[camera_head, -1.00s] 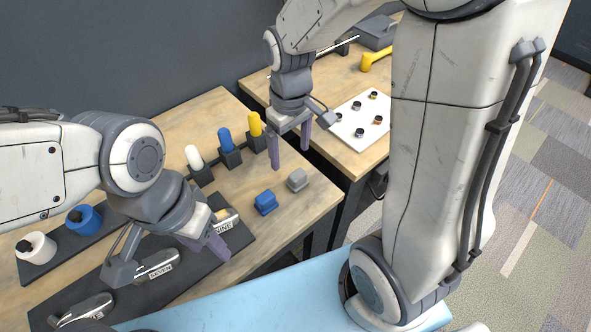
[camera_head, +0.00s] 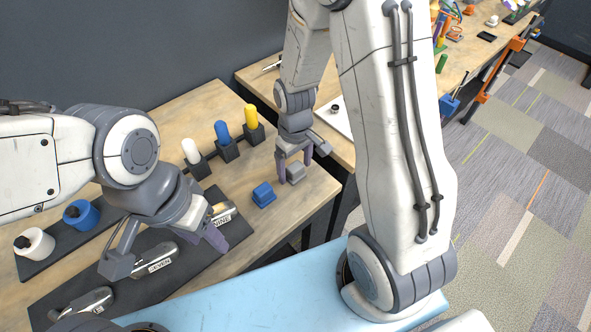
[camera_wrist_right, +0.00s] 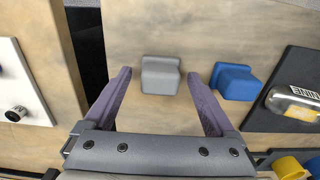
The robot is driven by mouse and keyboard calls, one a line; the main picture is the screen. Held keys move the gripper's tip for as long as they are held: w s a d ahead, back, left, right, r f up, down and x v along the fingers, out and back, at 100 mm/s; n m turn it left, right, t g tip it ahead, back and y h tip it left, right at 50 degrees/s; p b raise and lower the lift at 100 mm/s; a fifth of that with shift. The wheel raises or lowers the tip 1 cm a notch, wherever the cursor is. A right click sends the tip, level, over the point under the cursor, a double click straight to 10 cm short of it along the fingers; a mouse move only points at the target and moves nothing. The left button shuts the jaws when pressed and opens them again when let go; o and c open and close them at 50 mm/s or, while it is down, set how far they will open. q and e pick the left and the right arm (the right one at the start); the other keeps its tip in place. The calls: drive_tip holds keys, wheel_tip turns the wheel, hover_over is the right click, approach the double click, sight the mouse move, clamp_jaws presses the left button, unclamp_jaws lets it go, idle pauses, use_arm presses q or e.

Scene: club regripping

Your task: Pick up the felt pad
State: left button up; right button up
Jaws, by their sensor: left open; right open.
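A small grey block (camera_head: 296,172) with a raised, narrower top sits near the front edge of the wooden table. A blue block (camera_head: 263,194) of similar shape sits to its left. Neither is labelled, so I cannot tell which is the felt pad. My right gripper (camera_head: 294,170) is open, pointing down with its fingers at either side of the grey block. In the right wrist view, the grey block (camera_wrist_right: 160,74) lies between the fingertips with gaps on both sides; the blue block (camera_wrist_right: 236,80) is outside the right-hand finger. My left gripper (camera_head: 214,226) is open over the dark mat.
Metal club heads (camera_head: 155,260) lie on the dark mat (camera_head: 190,268). White, blue and yellow grips (camera_head: 222,132) stand in dark holders behind the blocks. White and blue rolls (camera_head: 35,243) are at the left. A second table with a white board (camera_head: 337,117) stands behind.

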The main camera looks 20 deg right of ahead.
sight(295, 166)
clamp_jaws()
drive_tip(key=shift+r, duration=0.1)
drive_tip(key=shift+r, duration=0.65)
wheel_tip(295, 166, up, 3)
drive_tip(key=shift+b, duration=0.3)
drive_tip(key=s+d+r, duration=0.2)
drive_tip(key=d+r, duration=0.1)
drive_tip(key=d, duration=0.2)
drive_tip(key=s+d+r+b, duration=0.1)
drive_tip(key=s+d+r, duration=0.2)
drive_tip(key=d, duration=0.2)
drive_tip(key=shift+d+r, duration=0.25)
drive_tip(key=shift+s, duration=0.1)
